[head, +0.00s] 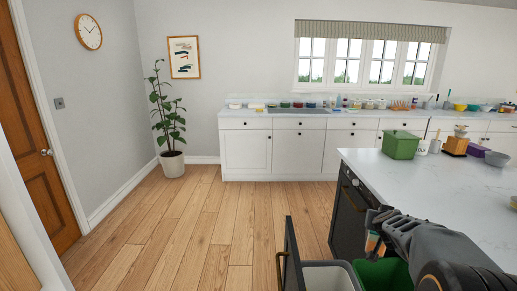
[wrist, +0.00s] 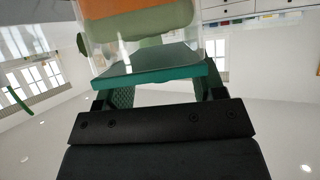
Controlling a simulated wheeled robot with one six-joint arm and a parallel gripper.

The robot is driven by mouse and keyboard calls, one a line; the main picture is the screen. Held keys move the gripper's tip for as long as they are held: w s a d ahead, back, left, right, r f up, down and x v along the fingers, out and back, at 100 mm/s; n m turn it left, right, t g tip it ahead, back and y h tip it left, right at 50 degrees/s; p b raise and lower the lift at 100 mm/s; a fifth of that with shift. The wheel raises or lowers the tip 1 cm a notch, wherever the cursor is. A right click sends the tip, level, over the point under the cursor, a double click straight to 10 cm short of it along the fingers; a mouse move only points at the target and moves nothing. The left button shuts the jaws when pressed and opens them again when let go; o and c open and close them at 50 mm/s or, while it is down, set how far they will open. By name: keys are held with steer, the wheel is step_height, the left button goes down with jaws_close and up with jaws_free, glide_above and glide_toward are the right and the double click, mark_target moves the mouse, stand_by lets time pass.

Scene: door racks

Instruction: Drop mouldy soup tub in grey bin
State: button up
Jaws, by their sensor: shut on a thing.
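My gripper (wrist: 160,92) is shut on a clear tub (wrist: 145,45) with a teal lid (wrist: 150,68); orange and green contents show through its wall. In the head view, my gripper (head: 376,226) points down, with part of the tub (head: 372,242) showing orange beneath it. The tub is above the pull-out bins, nearer the green bin (head: 385,276) than the grey bin (head: 330,277). The grey bin is left of the green one and partly cut off by the picture's lower edge. My arm hides part of the green bin.
The open drawer front (head: 291,258) stands upright left of the grey bin. The white island worktop (head: 440,185) is to the right, with a green box (head: 402,145) on it. Wooden floor (head: 215,220) to the left is clear. Many items line the back counter.

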steer(key=r+n+y+b, duration=0.1)
steer(key=a+r+n+t+y+b, duration=0.1)
steer(key=n+y+b, duration=0.1)
steer(key=w+r+n+y+b, duration=0.1)
steer(key=y, duration=0.1)
steer(key=shift+a+r+n, duration=0.3)
steer(key=shift+n, duration=0.1)
steer(key=s+a+r+n+g+y+b, duration=0.1)
steer(key=s+a+r+n+g+y, duration=0.1)
steer(key=s+a+r+n+y, duration=0.35)
step_height(320, 180, down, 5)
steer(key=w+a+n+y+b, duration=0.1)
steer(key=a+n+y+b, duration=0.2)
steer(key=shift+w+g, duration=0.15)
steer(key=shift+g, duration=0.25)
steer(key=o, duration=1.6)
steer(key=shift+f, duration=0.1)
steer(key=shift+d, duration=0.1)
steer(key=v, duration=1.3)
steer(key=shift+s+r+p, duration=0.25)
steer(key=shift+s+p, duration=0.1)
steer(key=shift+p, duration=0.1)
steer(key=shift+d, duration=0.1)
